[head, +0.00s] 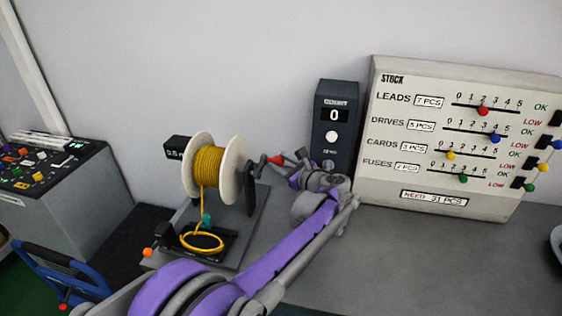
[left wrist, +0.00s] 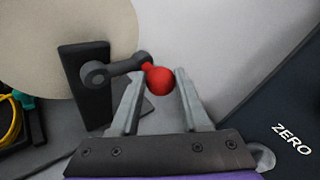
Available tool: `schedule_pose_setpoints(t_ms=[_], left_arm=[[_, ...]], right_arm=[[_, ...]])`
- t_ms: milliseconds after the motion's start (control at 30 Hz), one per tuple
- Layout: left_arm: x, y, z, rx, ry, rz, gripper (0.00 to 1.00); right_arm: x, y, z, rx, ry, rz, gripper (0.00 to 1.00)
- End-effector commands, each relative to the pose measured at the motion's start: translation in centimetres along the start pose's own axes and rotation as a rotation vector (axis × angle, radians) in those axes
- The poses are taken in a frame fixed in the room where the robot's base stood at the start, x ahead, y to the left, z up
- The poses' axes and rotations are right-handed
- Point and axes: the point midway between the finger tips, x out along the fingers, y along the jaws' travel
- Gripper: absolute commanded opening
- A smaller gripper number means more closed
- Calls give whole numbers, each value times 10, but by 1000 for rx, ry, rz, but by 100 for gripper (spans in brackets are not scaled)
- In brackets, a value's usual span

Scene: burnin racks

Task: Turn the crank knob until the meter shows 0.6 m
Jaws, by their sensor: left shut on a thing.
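The red crank knob (head: 274,160) sits on a dark crank arm at the right side of the cable spool (head: 230,160). My left gripper (head: 284,160) reaches it from the right and is shut on it. In the left wrist view the knob (left wrist: 160,80) is between the two fingertips (left wrist: 156,88), with the crank arm (left wrist: 118,68) running left from it. The meter (head: 174,149) is a small black box left of the spool. It reads 0.5, with its right edge hidden by the spool flange. My right gripper is not in view.
Yellow cable runs down from the spool to a coil (head: 201,242) on a black plate. A dark counter box (head: 334,150) reading 0 stands behind my gripper. A large stock board (head: 455,180) stands to the right. The bench (head: 420,260) in front of it is clear.

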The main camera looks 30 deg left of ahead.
Motion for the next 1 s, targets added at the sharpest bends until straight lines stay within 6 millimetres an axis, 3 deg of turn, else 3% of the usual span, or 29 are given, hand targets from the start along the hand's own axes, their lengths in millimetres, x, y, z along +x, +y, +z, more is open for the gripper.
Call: schedule_pose_setpoints(t_ms=[200, 567, 1000], left_arm=[[3, 7, -14, 1, -1, 5, 0], [3, 7, -14, 1, -3, 5, 0], [1, 22, -35, 2, -3, 5, 0]], right_arm=[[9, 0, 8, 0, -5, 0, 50], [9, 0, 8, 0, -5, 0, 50], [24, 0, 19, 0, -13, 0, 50]])
